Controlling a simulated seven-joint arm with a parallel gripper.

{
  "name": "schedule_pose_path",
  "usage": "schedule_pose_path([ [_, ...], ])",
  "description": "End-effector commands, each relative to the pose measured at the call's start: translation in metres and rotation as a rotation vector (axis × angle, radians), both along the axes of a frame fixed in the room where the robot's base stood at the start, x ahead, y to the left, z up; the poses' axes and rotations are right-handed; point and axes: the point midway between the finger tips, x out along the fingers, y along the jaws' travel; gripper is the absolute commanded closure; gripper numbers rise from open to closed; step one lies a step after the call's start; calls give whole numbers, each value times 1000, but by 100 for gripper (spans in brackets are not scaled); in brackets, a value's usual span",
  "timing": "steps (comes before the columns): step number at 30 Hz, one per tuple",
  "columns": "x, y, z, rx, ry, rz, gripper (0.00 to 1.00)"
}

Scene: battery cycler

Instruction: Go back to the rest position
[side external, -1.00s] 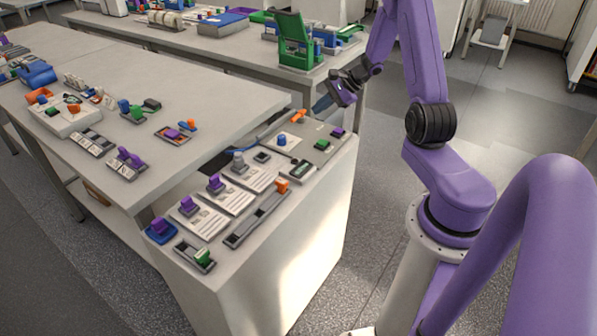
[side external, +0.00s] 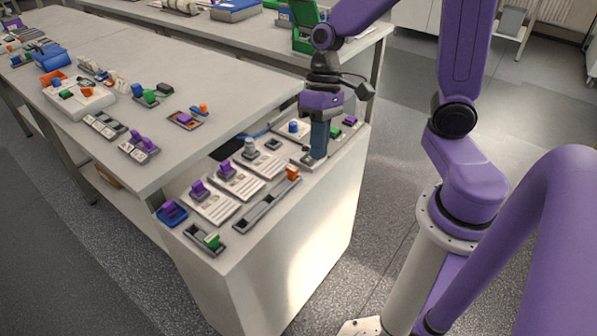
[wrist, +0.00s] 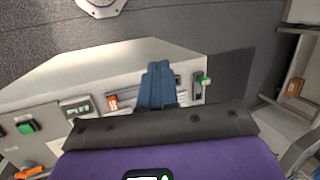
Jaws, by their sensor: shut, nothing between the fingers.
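My gripper (side external: 318,155) points down over the right side of the battery cycler cabinet (side external: 300,235) in the side external view. Its blue fingers are shut together with nothing between them. They overlap the panel's rear right part and hide some of it; whether they touch it I cannot tell. In the wrist view the shut fingers (wrist: 158,72) stand in front of the cabinet's panel (wrist: 100,68).
The cabinet top carries purple knobs (side external: 224,167), a slotted strip with an orange slider (side external: 292,173) and a green switch (side external: 212,240). A bench (side external: 190,85) with small parts adjoins at the left. A green stand (side external: 305,28) is behind.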

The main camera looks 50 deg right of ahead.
Motion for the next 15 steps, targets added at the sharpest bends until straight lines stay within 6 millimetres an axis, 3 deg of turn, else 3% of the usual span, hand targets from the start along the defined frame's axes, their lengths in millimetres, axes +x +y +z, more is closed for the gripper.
schedule_pose_path([
  [6,-58,10,11,-89,-105,379,100],
  [15,-110,1,22,-178,-278,820,100],
])
